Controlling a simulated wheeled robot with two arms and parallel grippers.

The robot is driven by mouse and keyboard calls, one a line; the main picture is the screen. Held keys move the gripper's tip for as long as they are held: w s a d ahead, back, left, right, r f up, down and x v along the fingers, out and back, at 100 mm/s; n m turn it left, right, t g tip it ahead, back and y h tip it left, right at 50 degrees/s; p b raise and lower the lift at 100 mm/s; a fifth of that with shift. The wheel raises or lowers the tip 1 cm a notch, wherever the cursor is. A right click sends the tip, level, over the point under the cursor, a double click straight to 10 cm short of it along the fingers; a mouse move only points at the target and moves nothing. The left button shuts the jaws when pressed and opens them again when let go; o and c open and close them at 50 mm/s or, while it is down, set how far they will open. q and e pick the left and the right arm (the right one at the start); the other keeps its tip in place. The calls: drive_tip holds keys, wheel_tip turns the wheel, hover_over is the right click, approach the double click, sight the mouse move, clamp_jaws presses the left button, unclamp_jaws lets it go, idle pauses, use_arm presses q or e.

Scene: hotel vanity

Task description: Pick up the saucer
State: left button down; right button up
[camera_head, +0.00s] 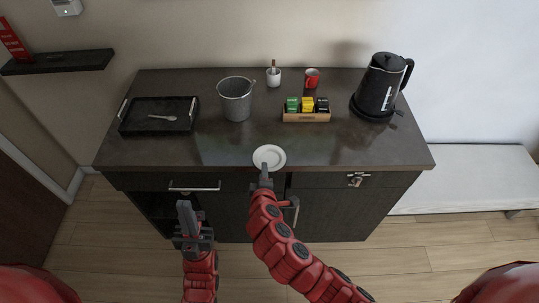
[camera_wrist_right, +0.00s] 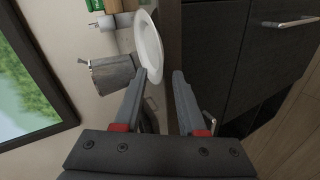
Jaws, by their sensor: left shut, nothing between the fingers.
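The white saucer (camera_head: 269,156) lies on the dark vanity top close to its front edge. In the right wrist view the saucer (camera_wrist_right: 149,42) appears tilted by the camera's angle, with its near rim at the fingertips. My right gripper (camera_head: 265,170) is at the saucer's front rim. In the right wrist view this gripper (camera_wrist_right: 161,72) is open, its fingers apart; whether they touch the rim I cannot tell. My left gripper (camera_head: 186,208) is shut and empty, in front of the cabinet and below the top.
The vanity top (camera_head: 190,147) also bears a black tray (camera_head: 128,124) with a spoon (camera_head: 162,117), a metal bucket (camera_head: 236,101), a white cup (camera_head: 273,79), a red mug (camera_head: 312,78), a tea box (camera_head: 306,116) and a kettle (camera_head: 377,87). Room around the saucer is clear.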

drive_tip(key=shift+w+a+f, duration=0.1)
drive_tip(key=shift+w+f, duration=0.15)
drive_tip(key=shift+w, duration=0.15)
clamp_jaws()
idle(1.2)
